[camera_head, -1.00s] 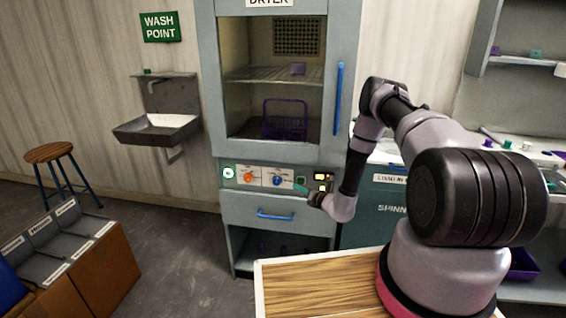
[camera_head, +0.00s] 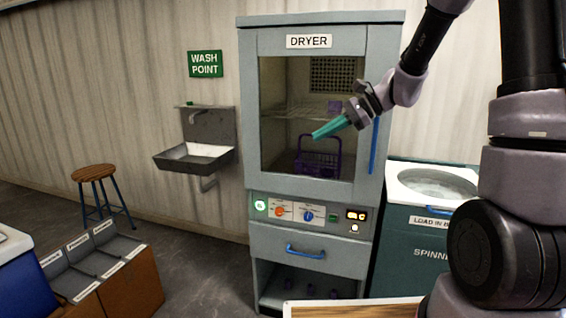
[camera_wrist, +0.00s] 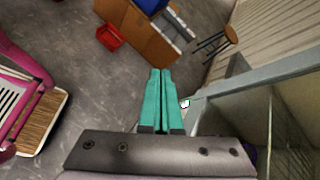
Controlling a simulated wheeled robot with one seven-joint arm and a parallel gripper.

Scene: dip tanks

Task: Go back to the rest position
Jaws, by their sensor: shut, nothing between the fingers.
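My gripper (camera_head: 331,127) has teal fingers and is raised in front of the dryer's glass door in the head view, pointing left. In the wrist view its fingers (camera_wrist: 160,75) lie together with nothing between them. The dryer (camera_head: 318,225) is a tall grey cabinet with its door shut. A purple basket (camera_head: 318,163) stands inside it behind the glass, and a small purple block sits on the shelf, partly hidden by my gripper. The control panel (camera_head: 307,213) has an orange knob, a blue knob and lit indicators.
A teal spinner (camera_head: 410,240) stands right of the dryer. A steel sink (camera_head: 196,155) hangs on the wall at left, with a stool (camera_head: 95,174) beyond. Labelled grey bins (camera_head: 100,255) stand at the lower left. A red crate (camera_wrist: 110,37) lies on the floor. Floor between bins and dryer is clear.

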